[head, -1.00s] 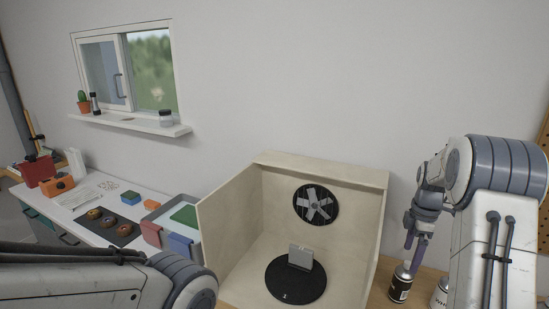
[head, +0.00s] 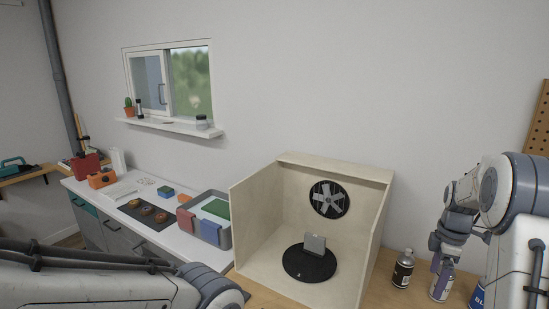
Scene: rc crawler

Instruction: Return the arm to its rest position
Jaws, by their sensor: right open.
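My right arm comes in from the right edge, and its gripper (head: 443,269) points down in front of or over a white and purple can (head: 440,286). The jaws are open; whether they touch that can is not clear. A black can with a white label (head: 403,269) stands upright and free just left of the gripper. My left arm crosses the lower left corner, and its gripper is out of view.
An open-fronted wooden booth (head: 255,235) stands in the middle, with a fan (head: 329,199) in its back wall and a black turntable (head: 309,265) holding a grey block (head: 315,244). A blue can (head: 477,297) stands at right. A grey tray (head: 226,239) sits left of the booth.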

